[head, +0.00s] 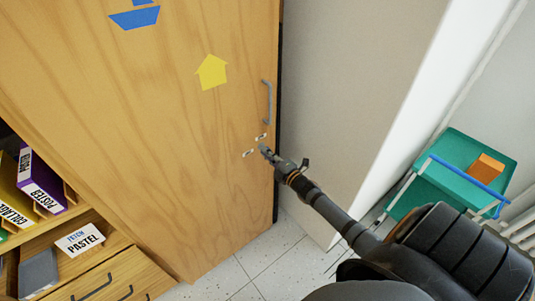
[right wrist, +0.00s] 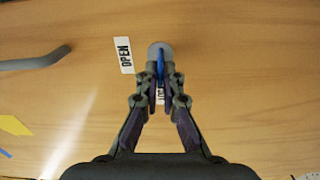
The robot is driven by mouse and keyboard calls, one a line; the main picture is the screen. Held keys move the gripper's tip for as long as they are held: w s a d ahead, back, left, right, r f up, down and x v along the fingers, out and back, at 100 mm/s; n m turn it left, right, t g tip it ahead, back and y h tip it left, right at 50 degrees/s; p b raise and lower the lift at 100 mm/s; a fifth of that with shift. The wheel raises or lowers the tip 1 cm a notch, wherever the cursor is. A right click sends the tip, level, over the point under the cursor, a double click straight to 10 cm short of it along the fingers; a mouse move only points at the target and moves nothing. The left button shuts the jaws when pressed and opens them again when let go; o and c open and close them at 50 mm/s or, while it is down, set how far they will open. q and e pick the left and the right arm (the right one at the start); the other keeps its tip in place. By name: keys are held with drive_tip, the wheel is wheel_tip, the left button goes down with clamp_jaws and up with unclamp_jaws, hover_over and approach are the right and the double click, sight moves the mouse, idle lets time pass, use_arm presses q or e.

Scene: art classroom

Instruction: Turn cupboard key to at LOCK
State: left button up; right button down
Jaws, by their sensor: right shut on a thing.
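The wooden cupboard door (head: 150,130) fills the middle of the head view. My right gripper (head: 266,151) is at its edge, below the handle. In the right wrist view the gripper (right wrist: 161,85) is shut on a blue key (right wrist: 161,62), which sits at the round grey lock (right wrist: 154,47). The key's blue grip runs up and down in that picture. A white OPEN label (right wrist: 125,55) is left of the lock. A second white label (right wrist: 160,97) is below it, mostly hidden by the fingers, its word not fully readable. My left gripper is not in view.
A grey bar handle (head: 268,102) stands out from the door above the lock. Open shelves with labelled boxes (head: 42,180) and drawers (head: 110,280) are at left. A green trolley (head: 440,185) stands at right by the pale wall.

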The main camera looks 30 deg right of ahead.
drive_tip(key=shift+n, duration=0.5)
drive_tip(key=c, duration=1.5)
unclamp_jaws()
drive_tip(key=s, duration=0.8)
drive_tip(key=s+d, duration=0.1)
drive_tip(key=s, duration=0.3)
drive_tip(key=shift+f, duration=0.15)
